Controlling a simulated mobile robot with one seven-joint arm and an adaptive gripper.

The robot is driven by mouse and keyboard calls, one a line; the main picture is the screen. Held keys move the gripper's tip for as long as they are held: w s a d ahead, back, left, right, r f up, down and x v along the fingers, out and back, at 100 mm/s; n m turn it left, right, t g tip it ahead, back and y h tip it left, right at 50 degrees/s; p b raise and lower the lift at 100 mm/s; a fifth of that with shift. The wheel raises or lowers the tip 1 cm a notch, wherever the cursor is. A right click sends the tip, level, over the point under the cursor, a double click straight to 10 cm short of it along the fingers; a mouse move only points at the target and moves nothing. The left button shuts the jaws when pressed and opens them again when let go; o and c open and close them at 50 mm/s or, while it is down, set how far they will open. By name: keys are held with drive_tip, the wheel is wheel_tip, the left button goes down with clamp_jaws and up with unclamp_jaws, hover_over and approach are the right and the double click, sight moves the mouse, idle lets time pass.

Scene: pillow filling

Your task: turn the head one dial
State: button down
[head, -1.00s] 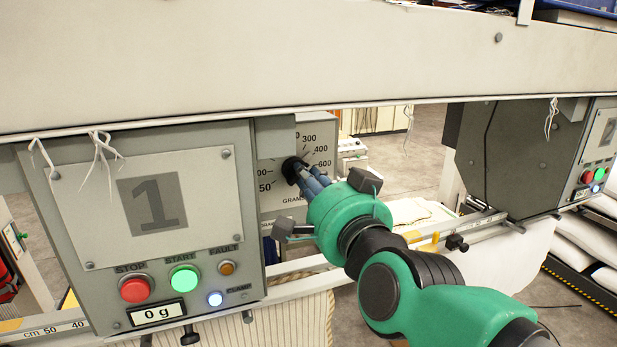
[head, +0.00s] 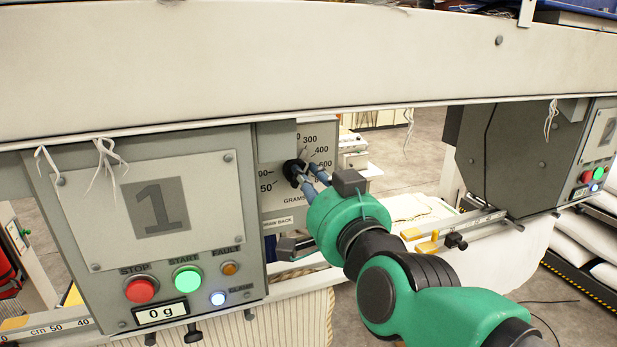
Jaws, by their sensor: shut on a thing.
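The head one dial (head: 291,168) is a black knob on a grey plate with a gram scale; 300, 400 and 50 can be read. My gripper (head: 304,176) has its blue-grey fingers at the knob and is shut on it. The fingers hide part of the knob and the numbers at its lower right. Which number the knob points to cannot be told.
The head one panel (head: 205,180) stands left of the dial, with a red stop button (head: 140,290), a green start button (head: 187,279) and a display (head: 161,313) reading 0 g. A white beam (head: 300,65) crosses above. A second head (head: 520,150) stands at right.

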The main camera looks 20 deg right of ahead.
drive_tip(key=c, duration=1.7)
unclamp_jaws()
drive_tip(key=shift+o, duration=0.2)
drive_tip(key=shift+s, duration=0.2)
drive_tip(key=s, duration=1.1)
drive_tip(key=shift+s, duration=0.3)
